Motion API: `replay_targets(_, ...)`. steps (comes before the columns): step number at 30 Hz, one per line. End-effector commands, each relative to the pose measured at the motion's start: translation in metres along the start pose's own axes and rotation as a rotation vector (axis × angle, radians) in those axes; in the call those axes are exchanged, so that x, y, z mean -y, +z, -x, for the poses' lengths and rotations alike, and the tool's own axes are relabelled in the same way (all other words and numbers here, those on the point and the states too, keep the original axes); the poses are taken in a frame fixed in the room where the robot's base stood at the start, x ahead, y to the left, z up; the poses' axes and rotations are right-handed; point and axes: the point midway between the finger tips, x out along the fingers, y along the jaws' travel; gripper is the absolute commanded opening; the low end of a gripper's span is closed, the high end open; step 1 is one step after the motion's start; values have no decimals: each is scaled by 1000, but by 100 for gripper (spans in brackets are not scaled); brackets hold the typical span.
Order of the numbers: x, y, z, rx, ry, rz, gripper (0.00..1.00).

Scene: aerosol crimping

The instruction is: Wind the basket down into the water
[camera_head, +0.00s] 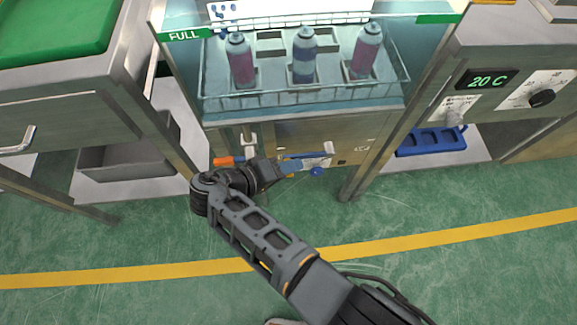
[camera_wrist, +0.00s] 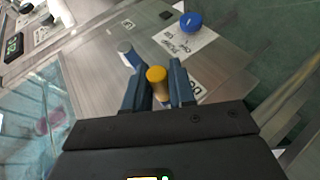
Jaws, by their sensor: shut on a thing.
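The wire basket (camera_head: 300,98) sits in the glass-fronted tank (camera_head: 178,72) and holds three upright aerosol cans, two pink (camera_head: 240,62) (camera_head: 366,52) and one blue-grey (camera_head: 304,56). The tank looks bluish; I cannot tell how deep the basket sits in the water. My gripper (camera_head: 290,168) is at the tank's front panel, below the basket. In the wrist view my gripper (camera_wrist: 158,88) has its blue fingers on both sides of a yellow-ended handle (camera_wrist: 156,76) and is shut on it. The handle's far end and its joint to the panel are hidden.
A blue knob (camera_head: 316,171) on a white label is right of my gripper; it also shows in the wrist view (camera_wrist: 190,22). An orange-ended part (camera_head: 222,161) is left. A 20 C display (camera_head: 486,79) and blue tray (camera_head: 430,141) stand right.

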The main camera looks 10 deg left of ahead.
Motion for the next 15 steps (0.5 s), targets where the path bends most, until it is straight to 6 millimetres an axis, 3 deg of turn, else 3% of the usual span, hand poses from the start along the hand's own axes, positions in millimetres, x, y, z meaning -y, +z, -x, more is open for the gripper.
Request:
replay_targets(2,4,3,-1,1,-6,5,0)
replay_targets(3,4,3,-1,1,-6,5,26)
replay_targets(9,3,2,-1,0,-4,4,45)
replay_targets(15,2,1,-1,0,-3,2,45)
